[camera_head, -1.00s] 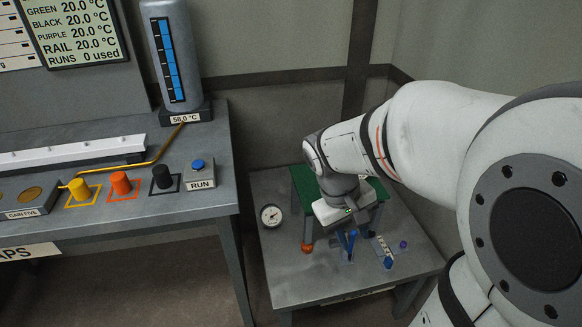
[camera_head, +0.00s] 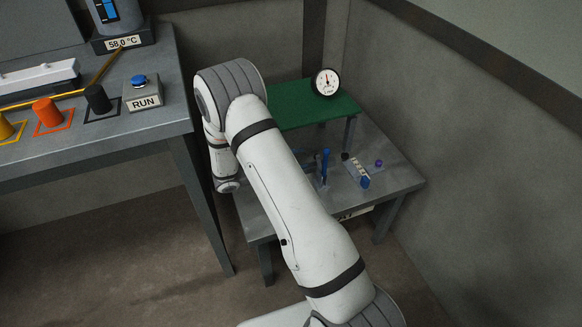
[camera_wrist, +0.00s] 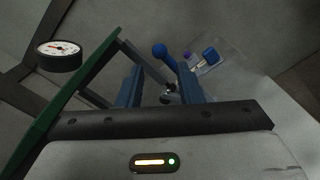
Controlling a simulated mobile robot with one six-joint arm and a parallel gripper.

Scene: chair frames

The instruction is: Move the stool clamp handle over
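The clamp handle (camera_head: 325,166) is a blue lever standing upright on the low grey table, in front of the green-topped stool (camera_head: 312,107). In the wrist view the blue handle with its rounded end (camera_wrist: 160,50) leans up and left from a small metal clamp (camera_wrist: 171,97). My gripper (camera_wrist: 158,78) is open, with its two blue fingers apart. The handle shows in the gap between them in the picture, beyond the fingertips; I see no contact.
A round gauge (camera_head: 326,82) shows at the right end of the green top. A blue knob (camera_head: 365,182) and a purple knob (camera_head: 379,163) are on the low table (camera_head: 400,186). The workbench (camera_head: 150,128) with the RUN box (camera_head: 141,95) stands left. Walls close off the back and right.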

